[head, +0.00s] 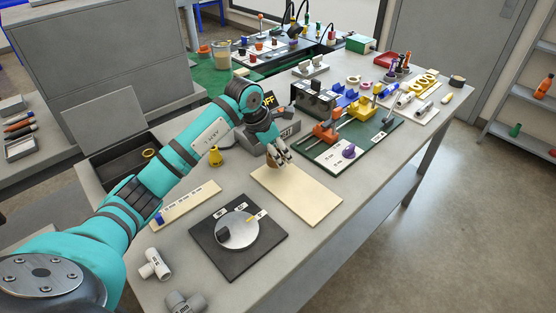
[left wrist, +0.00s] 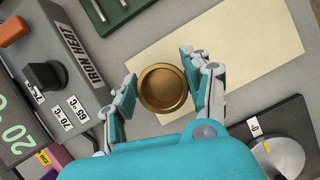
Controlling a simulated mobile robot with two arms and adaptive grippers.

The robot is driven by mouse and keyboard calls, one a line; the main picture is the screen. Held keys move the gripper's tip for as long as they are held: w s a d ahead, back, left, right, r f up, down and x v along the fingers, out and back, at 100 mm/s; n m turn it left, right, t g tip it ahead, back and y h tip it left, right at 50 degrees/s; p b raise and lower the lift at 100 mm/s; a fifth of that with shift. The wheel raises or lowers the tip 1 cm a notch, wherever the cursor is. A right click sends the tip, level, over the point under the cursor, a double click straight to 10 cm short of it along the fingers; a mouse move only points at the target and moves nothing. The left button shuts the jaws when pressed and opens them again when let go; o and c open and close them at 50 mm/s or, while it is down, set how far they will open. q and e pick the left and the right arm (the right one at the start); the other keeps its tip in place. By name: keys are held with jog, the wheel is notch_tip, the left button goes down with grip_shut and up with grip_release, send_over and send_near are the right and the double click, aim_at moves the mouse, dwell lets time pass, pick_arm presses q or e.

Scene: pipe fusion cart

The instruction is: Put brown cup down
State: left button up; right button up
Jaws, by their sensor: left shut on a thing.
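The brown cup (left wrist: 162,88) is seen from above in the left wrist view, its round rim and hollow inside showing. My left gripper (left wrist: 160,88) is shut on it, with a finger on each side. In the head view my left gripper (head: 280,160) points down at the far left corner of the cream board (head: 305,194). The cream board (left wrist: 235,45) also shows in the left wrist view, partly behind the cup. I cannot tell whether the cup touches the board or the table. My right gripper is not in view.
A black plate with a round silver dial (head: 237,230) lies in front of the board. A grey heater box (left wrist: 50,75) stands beside the gripper. A green tray with red and yellow clamps (head: 350,145) lies behind the board.

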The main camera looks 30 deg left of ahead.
pick_arm(q)
notch_tip(320, 180, down, 3)
jog(key=shift+s+d+r+p, duration=0.1)
jog(key=shift+s+p, duration=0.05)
jog(key=shift+p, duration=0.25)
jog(key=shift+f, duration=0.25)
jog(key=shift+f, duration=0.1)
jog(key=shift+f, duration=0.15)
jog(key=o, duration=1.2)
